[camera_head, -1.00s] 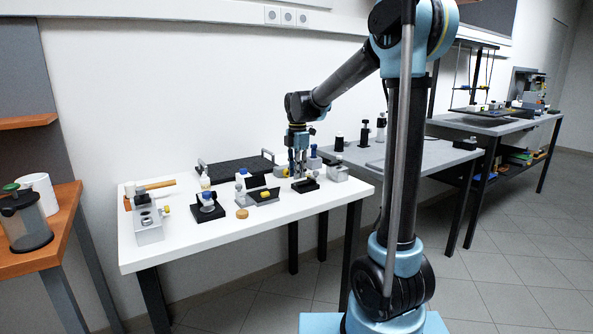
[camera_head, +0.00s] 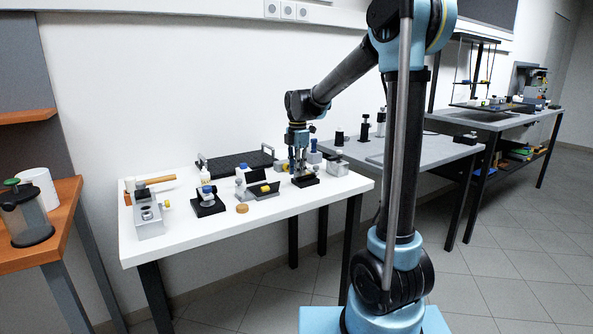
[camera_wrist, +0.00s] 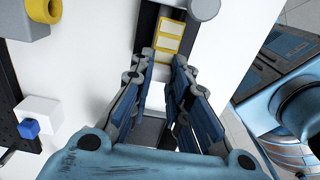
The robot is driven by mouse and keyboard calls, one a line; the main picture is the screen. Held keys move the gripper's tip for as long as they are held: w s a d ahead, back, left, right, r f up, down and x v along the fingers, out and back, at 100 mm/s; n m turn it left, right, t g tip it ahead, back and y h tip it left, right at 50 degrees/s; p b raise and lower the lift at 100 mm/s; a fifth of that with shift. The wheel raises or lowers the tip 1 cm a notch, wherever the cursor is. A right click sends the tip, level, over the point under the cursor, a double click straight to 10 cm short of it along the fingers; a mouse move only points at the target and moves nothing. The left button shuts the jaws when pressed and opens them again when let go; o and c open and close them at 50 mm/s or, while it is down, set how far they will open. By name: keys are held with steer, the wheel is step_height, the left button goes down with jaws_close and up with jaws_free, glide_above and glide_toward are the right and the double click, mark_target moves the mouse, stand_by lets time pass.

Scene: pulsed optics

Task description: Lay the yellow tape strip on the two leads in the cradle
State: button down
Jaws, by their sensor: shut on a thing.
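My gripper (camera_wrist: 162,68) points down over a small black block (camera_head: 306,180) near the right end of the white table. Its fingers are close together. My gripper is shut on the near yellow strip (camera_wrist: 160,58); the contact itself is partly hidden by the fingers. I cannot make out the two leads. A dark angled holder with a yellow piece (camera_head: 264,188) stands left of my gripper; I cannot tell if it is the cradle.
A black ribbed tray (camera_head: 235,164) lies at the back. A grey fixture (camera_head: 149,220) and a wooden-handled tool (camera_head: 155,181) are at the left. A round tan disc (camera_head: 241,208) lies near the front edge. A grey block (camera_head: 338,166) stands right of my gripper.

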steer(key=shift+f, duration=0.2)
steer(key=c, duration=1.4)
jaws_free()
steer(key=shift+c, duration=0.2)
step_height(320, 180, up, 12)
steer(key=shift+d+f, duration=0.1)
